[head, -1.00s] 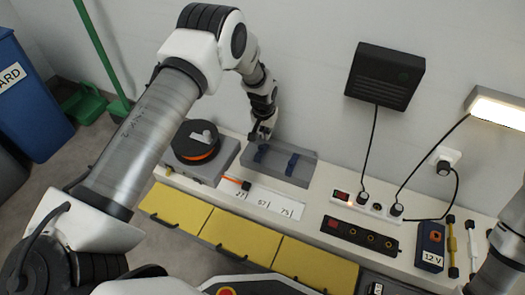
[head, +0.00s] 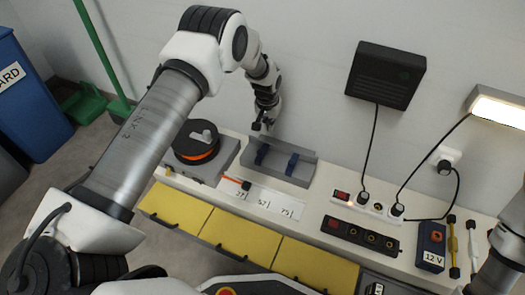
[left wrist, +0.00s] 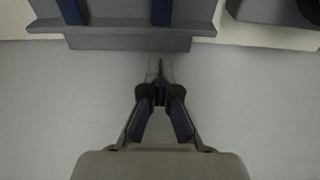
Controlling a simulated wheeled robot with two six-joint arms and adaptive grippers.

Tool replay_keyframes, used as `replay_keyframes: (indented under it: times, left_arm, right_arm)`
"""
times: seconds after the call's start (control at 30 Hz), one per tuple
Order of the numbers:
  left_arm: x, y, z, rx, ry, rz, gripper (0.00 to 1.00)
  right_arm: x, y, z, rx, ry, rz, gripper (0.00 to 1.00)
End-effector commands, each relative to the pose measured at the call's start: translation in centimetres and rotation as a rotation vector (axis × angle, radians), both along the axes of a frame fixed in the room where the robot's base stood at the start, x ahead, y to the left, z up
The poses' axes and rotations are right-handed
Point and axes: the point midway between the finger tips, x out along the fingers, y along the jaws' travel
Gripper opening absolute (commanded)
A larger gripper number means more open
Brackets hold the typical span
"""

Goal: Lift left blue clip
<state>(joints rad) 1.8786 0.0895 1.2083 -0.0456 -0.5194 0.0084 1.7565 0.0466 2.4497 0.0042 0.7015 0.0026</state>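The left blue clip (head: 262,153) and a second blue clip (head: 292,163) sit on a grey case (head: 285,178) on the bench. In the left wrist view both show as blue strips at the top edge; the strip (left wrist: 162,11) on the right lines up with my gripper, another strip (left wrist: 72,11) is further left. My left gripper (head: 262,126) hangs just behind the case, on the wall side, apart from the left clip. My right gripper is out of view.
An orange and black reel (head: 196,143) stands left of the case. A white numbered label strip (head: 265,203) lies in front. A black power strip (head: 361,233) and a 12 V box (head: 431,247) are on the right. The wall is close behind.

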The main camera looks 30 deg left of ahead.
Motion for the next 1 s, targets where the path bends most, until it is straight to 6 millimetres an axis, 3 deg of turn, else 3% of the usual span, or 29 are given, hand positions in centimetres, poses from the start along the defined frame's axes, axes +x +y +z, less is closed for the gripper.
replay_keyframes:
  times: [1.0]
  left_arm:
    - [4.6,0.3,2.5,0.002,-0.012,0.0,0.0]
  right_arm:
    - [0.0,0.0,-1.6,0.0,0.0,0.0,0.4]
